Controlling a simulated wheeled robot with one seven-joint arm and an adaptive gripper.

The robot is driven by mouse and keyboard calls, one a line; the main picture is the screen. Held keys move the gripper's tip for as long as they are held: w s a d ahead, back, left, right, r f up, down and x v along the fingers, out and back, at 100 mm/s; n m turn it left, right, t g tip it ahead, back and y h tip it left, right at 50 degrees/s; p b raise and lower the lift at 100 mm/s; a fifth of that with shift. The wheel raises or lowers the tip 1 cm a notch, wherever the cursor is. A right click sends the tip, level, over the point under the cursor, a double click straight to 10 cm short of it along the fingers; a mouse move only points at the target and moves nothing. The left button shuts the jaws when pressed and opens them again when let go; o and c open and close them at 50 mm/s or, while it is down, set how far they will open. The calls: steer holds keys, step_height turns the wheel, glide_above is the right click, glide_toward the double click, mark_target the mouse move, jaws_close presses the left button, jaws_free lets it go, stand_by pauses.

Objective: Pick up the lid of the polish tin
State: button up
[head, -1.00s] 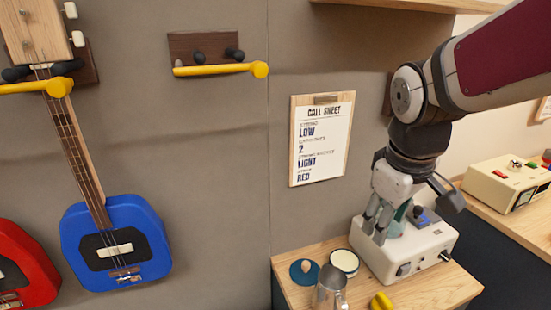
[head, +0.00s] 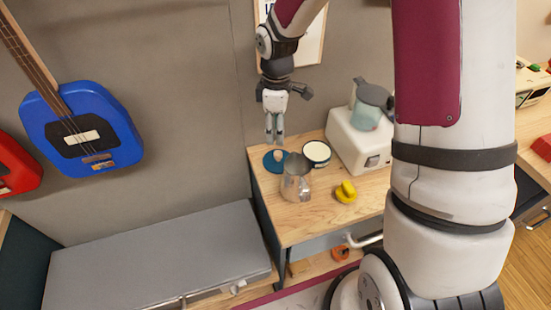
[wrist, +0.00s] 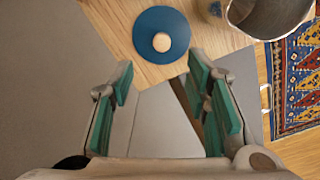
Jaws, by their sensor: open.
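The lid is a flat blue disc (wrist: 143,28) with a pale round knob. It lies on the left part of the wooden cabinet top in the head view (head: 270,164). Next to it stands the round tin (head: 317,150), open, with a cream-coloured top and a dark side. My gripper (head: 274,140) is open and empty, pointing down above the lid in the head view. In the wrist view its green-padded fingers (wrist: 161,78) are spread apart, and the lid lies beyond the fingertips, near the top of the picture. Nothing is between the fingers.
A metal jug (head: 297,185) stands close in front of the lid and tin. A yellow object (head: 346,191) lies to its right. A white box (head: 350,140) with a teal and grey item on it stands behind. A grey bench (head: 160,262) is lower left.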

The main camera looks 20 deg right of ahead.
mark_target(277, 152)
step_height(277, 152, down, 10)
steer(key=shift+s+r, duration=0.1)
steer(key=shift+s, duration=0.05)
stand_by(0.4)
steer(key=shift+c, duration=0.3)
jaws_close()
